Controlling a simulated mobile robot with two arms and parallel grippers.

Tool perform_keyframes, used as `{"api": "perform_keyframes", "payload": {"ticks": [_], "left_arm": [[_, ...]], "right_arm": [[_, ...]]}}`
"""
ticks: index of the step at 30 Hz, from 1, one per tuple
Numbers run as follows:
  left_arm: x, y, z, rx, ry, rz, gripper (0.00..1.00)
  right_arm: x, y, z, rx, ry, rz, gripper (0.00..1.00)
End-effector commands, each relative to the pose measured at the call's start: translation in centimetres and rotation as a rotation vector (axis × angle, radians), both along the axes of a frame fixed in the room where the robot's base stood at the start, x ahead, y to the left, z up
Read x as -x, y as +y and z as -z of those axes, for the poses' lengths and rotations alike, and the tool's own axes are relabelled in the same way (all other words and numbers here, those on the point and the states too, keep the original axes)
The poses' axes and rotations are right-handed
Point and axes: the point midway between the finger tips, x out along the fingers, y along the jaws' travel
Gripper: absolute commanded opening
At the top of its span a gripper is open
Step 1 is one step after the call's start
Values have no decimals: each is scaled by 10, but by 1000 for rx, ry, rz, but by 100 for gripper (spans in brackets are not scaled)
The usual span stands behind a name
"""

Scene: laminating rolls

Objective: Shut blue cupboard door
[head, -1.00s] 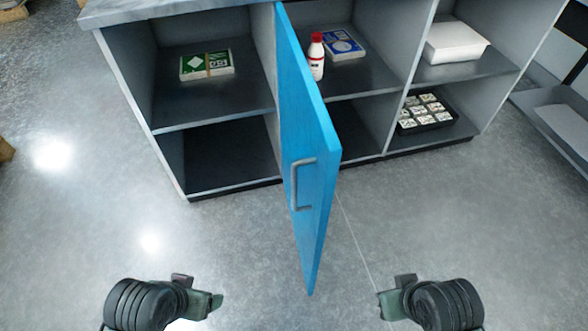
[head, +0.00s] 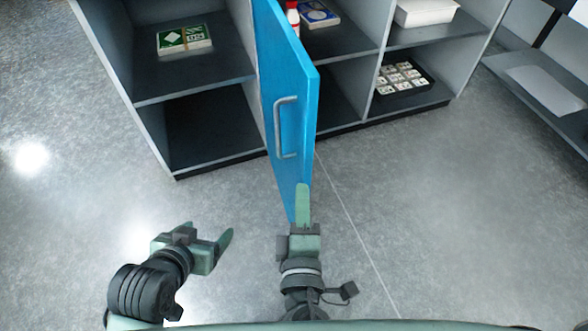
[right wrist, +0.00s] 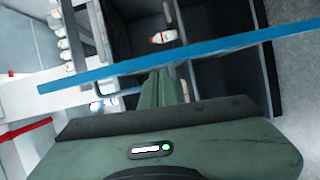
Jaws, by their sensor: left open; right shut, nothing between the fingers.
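The blue cupboard door (head: 290,105) stands wide open in the head view, sticking out from the cupboard front toward me. Its grey bar handle (head: 279,128) is on the face turned left. In the right wrist view the door (right wrist: 215,50) is a thin blue strip seen edge-on. My right gripper (head: 303,188) is shut and empty at the door's lower outer edge; its fingers also show in the right wrist view (right wrist: 158,88), close to the strip. I cannot tell whether they touch it. My left gripper (head: 208,236) is open and empty, left of the door and apart from it.
The grey cupboard's left bay (head: 205,128) is open, with a green-and-white pack (head: 184,40) on its shelf. The floor around is clear.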

Motion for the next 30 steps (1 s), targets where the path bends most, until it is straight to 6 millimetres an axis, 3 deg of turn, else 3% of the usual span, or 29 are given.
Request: {"api": "perform_keyframes", "payload": {"ticks": [1,5,21,30], "left_arm": [[-2,-1,0,3,-11,1,74],[-4,-2,-2,5,-22,1,74],[-3,-1,-1,4,-17,1,74],[-4,-1,-2,5,-24,1,74]], "right_arm": [[2,11,-5,31,-30,-28,0],[1,21,-12,66,-64,-55,0],[-84,20,-12,65,-62,-52,0],[-95,20,-11,63,-60,-51,0]]}}
